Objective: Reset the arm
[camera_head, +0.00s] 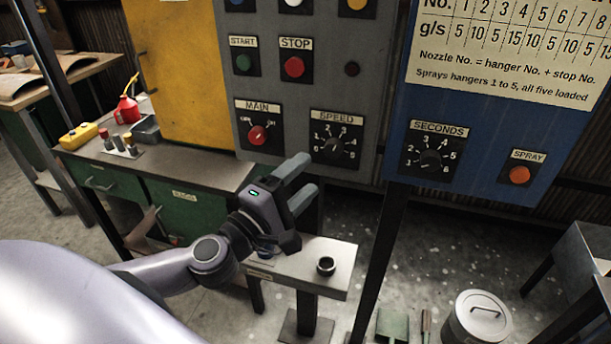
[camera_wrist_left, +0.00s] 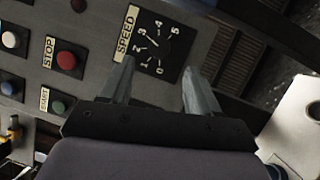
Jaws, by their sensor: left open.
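My left gripper (camera_head: 301,180) is open and empty in front of the grey control panel, just below and left of the SPEED dial (camera_head: 334,148). In the left wrist view its two fingers (camera_wrist_left: 158,85) stand apart, with the SPEED dial (camera_wrist_left: 153,44) between and beyond them; I cannot tell the exact gap to the panel. The panel (camera_head: 290,100) also carries a green START button (camera_head: 243,62), a red STOP button (camera_head: 294,67) and a red MAIN switch (camera_head: 257,135). My right gripper is not in view.
A blue panel at the right holds a SECONDS dial (camera_head: 430,160) and an orange SPRAY button (camera_head: 519,175). A small grey stand (camera_head: 335,255) with a dark ring (camera_head: 326,266) is below my gripper. A green workbench (camera_head: 185,205) stands at left, a lidded bin (camera_head: 477,322) at lower right.

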